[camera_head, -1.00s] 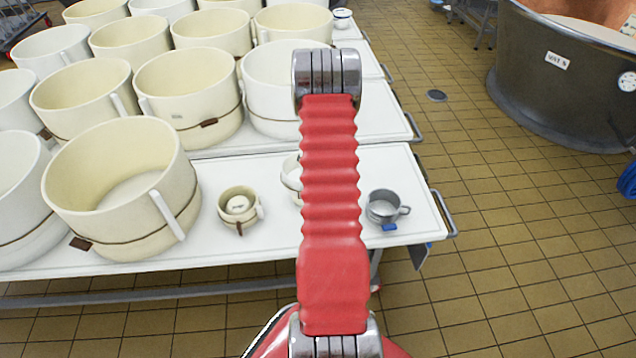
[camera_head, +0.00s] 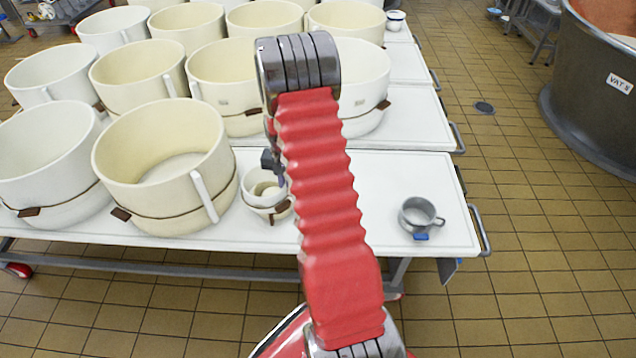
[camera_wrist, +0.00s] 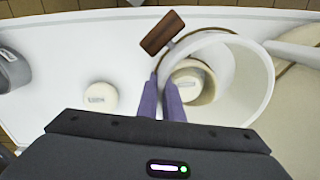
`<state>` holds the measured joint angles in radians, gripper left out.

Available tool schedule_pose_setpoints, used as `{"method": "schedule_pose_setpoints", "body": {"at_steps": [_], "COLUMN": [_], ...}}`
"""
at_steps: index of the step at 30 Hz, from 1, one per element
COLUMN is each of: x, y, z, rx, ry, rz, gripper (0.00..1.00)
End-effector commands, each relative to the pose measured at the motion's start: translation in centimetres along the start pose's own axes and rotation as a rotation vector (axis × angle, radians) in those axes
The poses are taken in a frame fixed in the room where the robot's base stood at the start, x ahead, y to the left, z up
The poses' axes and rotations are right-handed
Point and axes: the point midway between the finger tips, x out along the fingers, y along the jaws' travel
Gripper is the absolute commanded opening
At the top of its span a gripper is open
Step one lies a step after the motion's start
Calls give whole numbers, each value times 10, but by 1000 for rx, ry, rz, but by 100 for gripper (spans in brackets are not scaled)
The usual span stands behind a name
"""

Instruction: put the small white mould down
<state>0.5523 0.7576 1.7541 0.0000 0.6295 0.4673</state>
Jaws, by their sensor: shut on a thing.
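The small white mould (camera_head: 253,198), a round cup with a brown tag, is at the table's front part, right of a big cream mould. My gripper (camera_head: 272,163) is over its back right rim, partly hidden by my red arm. In the wrist view my two purple fingers (camera_wrist: 162,101) are shut on the wall of the white mould (camera_wrist: 256,75). A smaller cream mould (camera_wrist: 209,90) with a pale round piece in it shows within the white mould's opening. I cannot tell whether the white mould touches the table or is held above it.
A pale disc (camera_wrist: 98,97) lies on the table left of the white mould in the wrist view. A grey metal cup (camera_head: 417,214) stands near the right end of the white table (camera_head: 385,180). Big moulds crowd the left. Table top between disc and cup is clear.

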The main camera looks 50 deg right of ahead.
Motion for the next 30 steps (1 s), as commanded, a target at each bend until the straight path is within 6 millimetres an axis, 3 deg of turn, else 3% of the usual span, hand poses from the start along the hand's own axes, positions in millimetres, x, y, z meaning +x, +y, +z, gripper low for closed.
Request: {"method": "schedule_pose_setpoints", "body": {"at_steps": [1,6,15,24,30], "x": [-3,-11,-24,-35,-38], "y": [-18,-63,-128,-169,-176], "z": [13,56,141,224,244], "rx": [-63,-265,-620,-939,-1019], "ry": [1,1,0,1,1], "rz": [-1,-1,0,-1,-1], "gripper": [0,0,0,0,0]}}
